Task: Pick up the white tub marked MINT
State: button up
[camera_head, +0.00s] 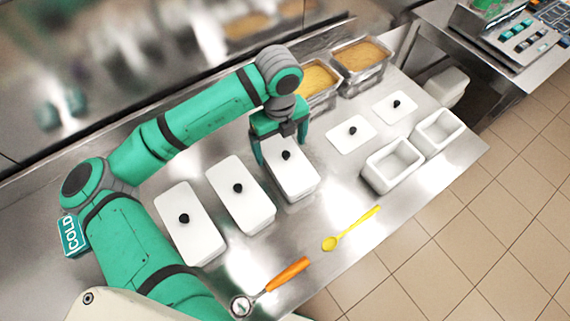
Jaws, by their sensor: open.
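Three lidded white tubs stand in a row on the steel counter: the left tub (196,238), the middle tub (246,205) and the right tub (297,181). Each lid has a black knob. I can read no MINT marking on any of them, so I cannot tell which is the MINT tub. My gripper (281,153) is open, pointing down over the back part of the right tub, with a finger on either side of its knob. I cannot tell whether the fingers touch the tub or lid.
Two open, empty white tubs (392,180) (451,130) stand at the right, with two loose lids (339,137) (383,109) behind them. Steel pans of yellowish contents (318,76) (375,53) sit at the back. An orange-handled scoop (287,275) and a yellow spoon (356,225) lie along the front edge.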

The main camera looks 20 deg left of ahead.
jog(key=shift+w+a+f, duration=0.1)
jog(key=shift+f, duration=1.25)
jog(key=shift+w+a+f, duration=0.1)
jog(key=shift+f, duration=1.25)
jog(key=c, duration=1.5)
